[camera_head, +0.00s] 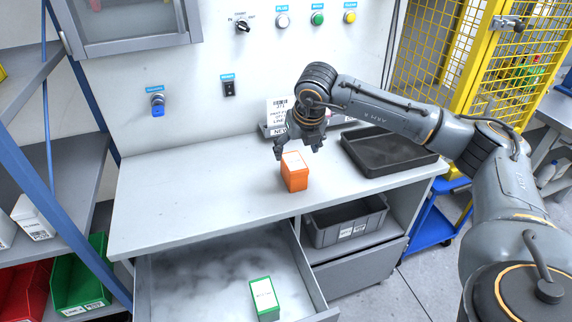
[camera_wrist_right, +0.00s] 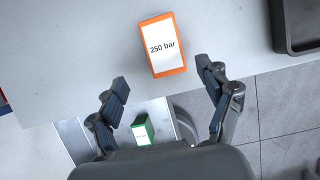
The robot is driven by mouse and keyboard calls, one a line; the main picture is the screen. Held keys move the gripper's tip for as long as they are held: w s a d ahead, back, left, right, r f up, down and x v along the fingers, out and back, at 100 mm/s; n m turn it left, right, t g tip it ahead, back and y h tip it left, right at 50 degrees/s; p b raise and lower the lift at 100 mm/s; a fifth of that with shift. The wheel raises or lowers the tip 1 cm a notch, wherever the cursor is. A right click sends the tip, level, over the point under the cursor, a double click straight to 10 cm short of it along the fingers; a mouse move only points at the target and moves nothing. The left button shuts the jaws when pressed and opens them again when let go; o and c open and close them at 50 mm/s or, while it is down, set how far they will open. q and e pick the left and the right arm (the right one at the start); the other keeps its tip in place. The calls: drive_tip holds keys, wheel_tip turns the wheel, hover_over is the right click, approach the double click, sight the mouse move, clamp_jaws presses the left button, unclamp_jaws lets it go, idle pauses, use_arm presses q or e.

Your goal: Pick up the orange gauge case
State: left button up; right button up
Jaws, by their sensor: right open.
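The orange gauge case (camera_head: 294,179) stands on the grey worktop near its front edge in the head view. In the right wrist view the case (camera_wrist_right: 162,46) shows a white top label reading "250 bar". My right gripper (camera_head: 299,150) is open and empty above the case. In the right wrist view its fingers (camera_wrist_right: 170,90) are spread apart, and the case appears beyond them, between their lines. I cannot tell whether any finger touches it. My left gripper is not in view.
A dark tray (camera_head: 385,160) lies on the worktop at right. An open drawer (camera_head: 190,275) below holds a green box (camera_head: 264,298). A grey bin (camera_head: 345,222) sits on the shelf below. The left worktop is clear.

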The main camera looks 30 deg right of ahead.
sight(294, 165)
drive_tip(key=p+x, duration=0.1)
drive_tip(key=x, duration=0.5)
drive_tip(key=shift+d+f, duration=0.1)
drive_tip(key=shift+f, duration=0.25)
drive_tip(key=shift+w+f, duration=0.15)
drive_tip(key=shift+f, duration=0.2)
drive_tip(key=shift+w+d+f+p, duration=0.4)
drive_tip(key=shift+w+f+p, duration=0.25)
drive_tip(key=shift+f, duration=0.1)
drive_tip(key=shift+x, duration=1.2)
drive_tip(key=shift+w+d+f, duration=0.15)
drive_tip(key=shift+w+f, duration=0.1)
drive_tip(key=shift+w, duration=0.05)
drive_tip(key=shift+c, duration=0.2)
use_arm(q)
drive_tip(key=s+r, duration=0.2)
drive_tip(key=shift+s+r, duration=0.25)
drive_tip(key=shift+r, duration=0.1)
use_arm(e)
drive_tip(key=c, duration=1.4)
